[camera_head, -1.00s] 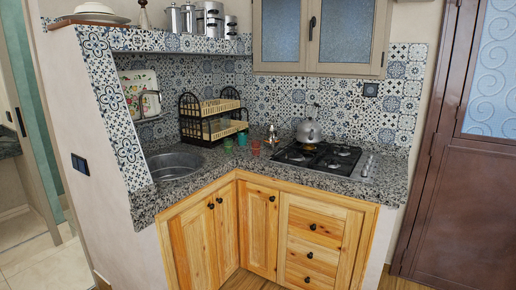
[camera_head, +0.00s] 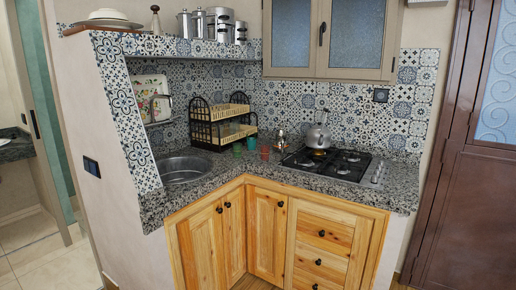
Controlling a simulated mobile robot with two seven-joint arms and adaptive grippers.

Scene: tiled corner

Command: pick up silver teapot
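A small silver teapot (camera_head: 281,140) with a pointed lid stands on the granite counter, just left of the gas hob. A larger silver kettle (camera_head: 318,137) with a raised handle sits on a back burner of the hob, to the right of the teapot. Neither of my grippers shows in the head view.
The black hob (camera_head: 340,163) fills the counter's right part. Small coloured cups (camera_head: 264,152) stand left of the teapot, near a black rack (camera_head: 221,124) with yellowish baskets. A round sink (camera_head: 181,168) lies at left. Wooden cabinets (camera_head: 266,232) front the counter. Metal canisters (camera_head: 200,22) stand on the shelf.

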